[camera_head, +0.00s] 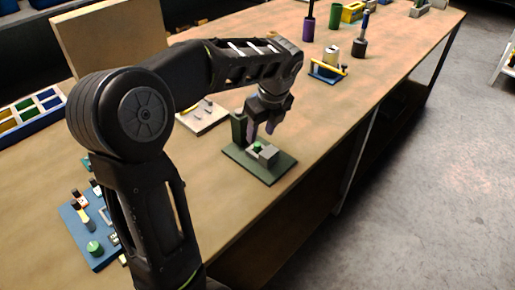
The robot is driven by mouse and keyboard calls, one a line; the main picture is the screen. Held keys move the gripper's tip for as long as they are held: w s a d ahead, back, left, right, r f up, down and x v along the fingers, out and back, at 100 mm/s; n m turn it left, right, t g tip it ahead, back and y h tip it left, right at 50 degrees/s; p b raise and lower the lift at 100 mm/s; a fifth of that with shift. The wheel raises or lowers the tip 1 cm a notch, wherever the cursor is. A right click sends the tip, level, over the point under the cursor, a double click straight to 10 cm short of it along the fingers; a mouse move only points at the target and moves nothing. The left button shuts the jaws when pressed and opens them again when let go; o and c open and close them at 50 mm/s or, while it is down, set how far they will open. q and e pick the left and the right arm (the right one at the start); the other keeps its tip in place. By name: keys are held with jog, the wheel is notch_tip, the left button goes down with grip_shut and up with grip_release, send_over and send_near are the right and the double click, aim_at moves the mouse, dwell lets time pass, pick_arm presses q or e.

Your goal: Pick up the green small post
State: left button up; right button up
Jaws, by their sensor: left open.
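My left gripper (261,132) is open and points down over a dark green plate (268,175) near the table's front edge. A small bright green piece (257,146) shows just below its fingertips, beside a grey block (268,154) on the plate. It looks like the green small post; I cannot tell whether a finger touches it. An upright dark green block (238,128) stands at the plate's back left. Another green round piece (94,247) is on a blue board (80,235) at the lower left. My right gripper is not in view.
A pale plate with small pins (203,117) lies behind my arm. A blue-based fixture with a yellow bar (328,70) and purple (308,30) and green (334,20) cups stand farther back. The wooden table (330,115) is bare right of the green plate.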

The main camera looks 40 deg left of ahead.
aim_at(257, 144)
pick_arm(q)
jog(key=x, duration=0.4)
jog(key=shift+f, duration=0.35)
jog(key=shift+c, duration=0.4)
grip_shut()
dwell(0.4)
